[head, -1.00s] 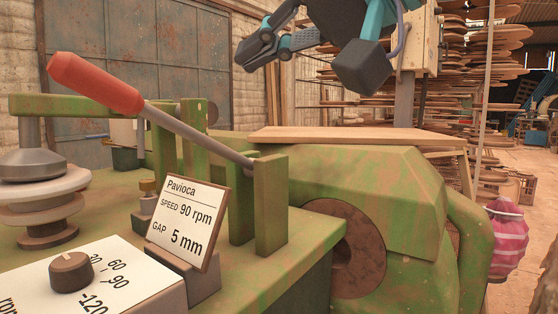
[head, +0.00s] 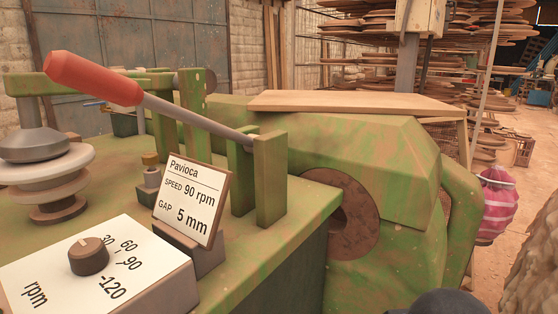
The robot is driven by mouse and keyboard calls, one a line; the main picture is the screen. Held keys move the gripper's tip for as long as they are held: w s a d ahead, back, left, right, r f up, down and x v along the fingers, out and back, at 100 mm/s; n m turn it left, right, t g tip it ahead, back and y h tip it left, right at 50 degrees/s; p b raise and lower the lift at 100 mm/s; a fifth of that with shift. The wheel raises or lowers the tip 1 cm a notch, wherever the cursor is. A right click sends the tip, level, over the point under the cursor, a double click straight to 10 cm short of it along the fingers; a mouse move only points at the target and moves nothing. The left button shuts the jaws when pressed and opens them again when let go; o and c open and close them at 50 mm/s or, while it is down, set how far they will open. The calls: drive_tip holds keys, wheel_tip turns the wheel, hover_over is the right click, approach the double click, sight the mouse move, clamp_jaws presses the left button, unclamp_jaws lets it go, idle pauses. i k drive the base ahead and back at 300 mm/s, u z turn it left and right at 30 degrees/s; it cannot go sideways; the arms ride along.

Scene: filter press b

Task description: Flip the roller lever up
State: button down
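The roller lever has a red grip (head: 95,78) at the upper left and a grey metal rod (head: 195,118). The rod slopes down to the right into a pair of green upright plates (head: 270,180) on the green machine. The lever is tilted, with its grip end higher than its pivot end. My gripper is not in view, and nothing is seen touching the lever.
A sign (head: 192,198) reading Pavioca, 90 rpm, 5 mm stands below the rod. A dial (head: 88,257) sits at the lower left beside stacked discs (head: 55,185). A wooden board (head: 350,104) lies behind. A rough pale mass (head: 535,255) fills the right edge.

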sight(64, 67)
drive_tip(key=z, duration=0.15)
drive_tip(key=k, duration=1.1)
drive_tip(key=u, duration=0.95)
